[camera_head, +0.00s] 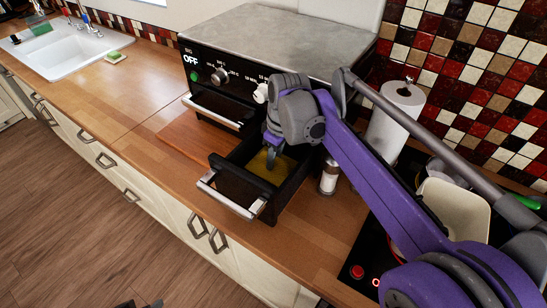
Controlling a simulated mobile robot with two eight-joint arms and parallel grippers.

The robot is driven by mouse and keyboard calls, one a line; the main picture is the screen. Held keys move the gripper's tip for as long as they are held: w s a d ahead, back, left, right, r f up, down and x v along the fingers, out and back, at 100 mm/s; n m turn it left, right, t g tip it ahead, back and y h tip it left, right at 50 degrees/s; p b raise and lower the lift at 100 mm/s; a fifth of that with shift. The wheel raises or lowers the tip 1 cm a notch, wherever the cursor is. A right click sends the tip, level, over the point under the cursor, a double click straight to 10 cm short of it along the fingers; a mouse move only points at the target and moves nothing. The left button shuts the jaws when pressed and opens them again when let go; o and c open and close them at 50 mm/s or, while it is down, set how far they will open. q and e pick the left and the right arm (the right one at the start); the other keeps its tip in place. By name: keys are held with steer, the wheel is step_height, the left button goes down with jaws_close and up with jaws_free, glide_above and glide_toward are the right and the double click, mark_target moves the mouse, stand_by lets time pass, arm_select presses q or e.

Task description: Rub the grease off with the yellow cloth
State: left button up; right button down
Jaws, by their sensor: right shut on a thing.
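The yellow cloth (262,172) lies inside the pulled-out black drawer (268,207) of the oven-like appliance. My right gripper (270,160) reaches down into this drawer from above and is shut on the cloth. Its fingers and the drawer walls hide part of the cloth. I cannot make out any grease; the drawer floor under the cloth is hidden. Small dark tips at the bottom edge may be my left gripper (140,304), but too little shows to tell its state.
The appliance (280,40) has a grey top and knobs. A small shaker (328,178) stands close right of the drawer. A paper towel roll (395,115) and a cooktop with a pale container (455,207) are further right. The wooden counter (110,95) is clear toward the sink (60,50).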

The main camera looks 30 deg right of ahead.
mark_target(260, 174)
steer(key=shift+f, duration=0.45)
steer(key=shift+a, duration=0.15)
steer(key=shift+s+a, duration=0.55)
steer(key=shift+a, duration=0.35)
steer(key=shift+s+a, duration=0.5)
steer(key=shift+a, duration=0.35)
steer(key=shift+s+a, duration=0.55)
steer(key=shift+a, duration=0.35)
steer(key=shift+r+p, duration=0.3)
steer(key=shift+r, duration=0.1)
steer(key=shift+w+d, duration=0.55)
steer(key=shift+d, duration=0.4)
steer(key=shift+w+d, duration=0.55)
steer(key=shift+d, duration=0.35)
steer(key=shift+w+d, duration=0.55)
steer(key=shift+d, duration=0.4)
steer(key=shift+f, duration=0.45)
